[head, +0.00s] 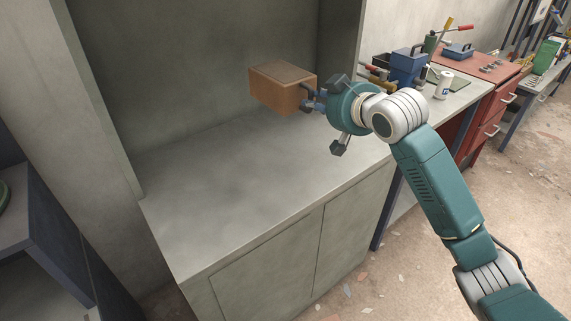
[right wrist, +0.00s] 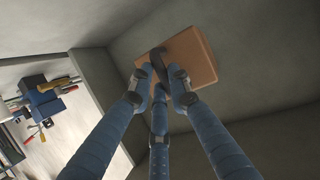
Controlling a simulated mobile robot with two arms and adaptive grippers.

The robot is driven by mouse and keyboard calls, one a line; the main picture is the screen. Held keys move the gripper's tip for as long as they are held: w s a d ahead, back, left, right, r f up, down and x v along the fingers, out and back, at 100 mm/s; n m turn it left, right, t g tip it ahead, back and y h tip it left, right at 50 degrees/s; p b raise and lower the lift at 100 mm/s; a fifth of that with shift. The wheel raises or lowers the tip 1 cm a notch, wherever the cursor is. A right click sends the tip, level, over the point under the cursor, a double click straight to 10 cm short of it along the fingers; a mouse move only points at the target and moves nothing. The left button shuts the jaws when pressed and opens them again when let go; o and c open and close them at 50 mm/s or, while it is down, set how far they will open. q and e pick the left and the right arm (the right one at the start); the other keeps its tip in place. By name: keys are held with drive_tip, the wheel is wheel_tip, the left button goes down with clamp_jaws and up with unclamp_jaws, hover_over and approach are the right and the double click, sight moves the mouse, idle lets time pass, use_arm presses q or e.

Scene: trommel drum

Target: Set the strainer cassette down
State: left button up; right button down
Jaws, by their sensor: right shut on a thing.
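The strainer cassette appears as an orange-brown box (head: 284,90) in the head view, near the back of a grey cabinet top (head: 225,205). My right gripper (head: 311,98) is at the box's right side, shut on it. The box seems to be held above the cabinet top; the exact gap cannot be told. In the right wrist view the box (right wrist: 190,62) is beyond the blue fingers of my right gripper (right wrist: 164,85), which close on a dark handle-like part. My left gripper is not in view.
Grey walls enclose the cabinet top at the back and sides. Its front and left areas are bare. To the right, a bench holds a blue toolbox (head: 408,66), a white can (head: 444,84) and tools. A red drawer cabinet (head: 490,105) stands beyond.

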drive_tip(key=f, duration=2)
drive_tip(key=shift+w+a+p, duration=0.2)
drive_tip(key=shift+w+p, duration=0.05)
drive_tip(key=shift+p, duration=0.05)
drive_tip(key=shift+f, duration=0.15)
drive_tip(key=c, duration=1.9)
unclamp_jaws()
drive_tip(key=shift+f, duration=0.15)
drive_tip(key=shift+o, duration=1.3)
drive_tip(key=shift+s, duration=0.1)
